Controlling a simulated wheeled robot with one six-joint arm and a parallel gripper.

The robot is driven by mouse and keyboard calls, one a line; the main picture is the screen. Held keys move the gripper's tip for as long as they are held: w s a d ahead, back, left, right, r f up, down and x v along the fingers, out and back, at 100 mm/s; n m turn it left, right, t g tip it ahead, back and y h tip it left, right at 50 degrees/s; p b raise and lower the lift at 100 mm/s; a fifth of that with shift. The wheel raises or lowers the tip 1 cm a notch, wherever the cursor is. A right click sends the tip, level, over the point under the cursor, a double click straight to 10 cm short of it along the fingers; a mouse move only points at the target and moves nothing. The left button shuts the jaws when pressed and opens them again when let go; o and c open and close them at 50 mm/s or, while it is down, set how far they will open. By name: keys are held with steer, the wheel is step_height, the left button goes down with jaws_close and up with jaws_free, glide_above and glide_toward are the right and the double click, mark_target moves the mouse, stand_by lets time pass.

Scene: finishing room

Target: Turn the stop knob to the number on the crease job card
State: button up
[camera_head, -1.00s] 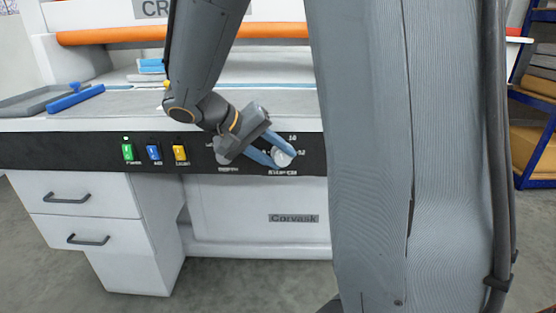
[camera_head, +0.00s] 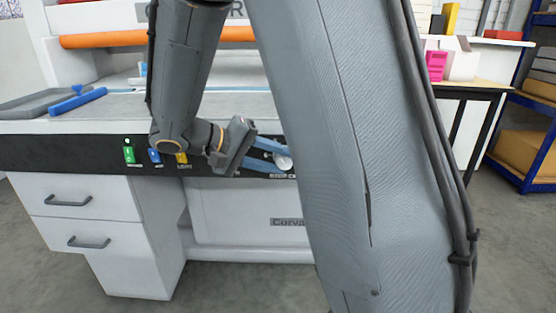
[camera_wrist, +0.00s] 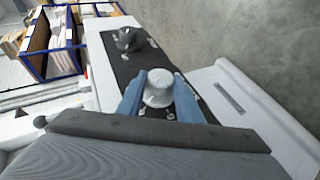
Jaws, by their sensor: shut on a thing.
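A pale round knob (camera_head: 284,163) sits on the black control strip (camera_head: 60,152) of the machine. In the wrist view the knob (camera_wrist: 158,88) stands between the two blue fingers of my gripper (camera_wrist: 160,82), one on each side and touching it. My gripper (camera_head: 277,154) reaches it from the left in the head view. White number marks lie around the knob in the wrist view, too small to read. My arm hides the strip to the right of the knob in the head view. I cannot make out a crease job card.
A dark second knob (camera_wrist: 128,39) stands farther along the strip. Green (camera_head: 129,152), blue (camera_head: 154,156) and yellow (camera_head: 181,157) switches are on the left. A blue rod (camera_head: 76,103) lies on the machine top by a grey tray (camera_head: 38,102). A table (camera_head: 480,84) stands at right.

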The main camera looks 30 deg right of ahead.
steer(key=o, duration=1)
steer(key=shift+a, duration=0.1)
steer(key=v, duration=0.7)
steer(key=shift+a+r+p, duration=0.15)
steer(key=shift+a+p, duration=0.15)
steer(key=shift+p, duration=0.1)
steer(key=s+a+f+n+t+y, duration=0.1)
steer(key=s+a+f+n+y, duration=0.25)
steer(key=s+a+y, duration=0.45)
steer(key=s+a+f+n+t+y, duration=0.1)
steer(key=s+a+f+n+y, duration=0.3)
steer(key=s+a, duration=0.55)
steer(key=d+r+m+p, duration=0.1)
steer(key=d+r+p, duration=0.4)
steer(key=p, duration=0.4)
steer(key=d+r+m+p, duration=0.2)
steer(key=d+r+p, duration=0.3)
steer(key=p, duration=0.4)
steer(key=shift+s+r, duration=0.1)
steer(key=shift+r, duration=0.2)
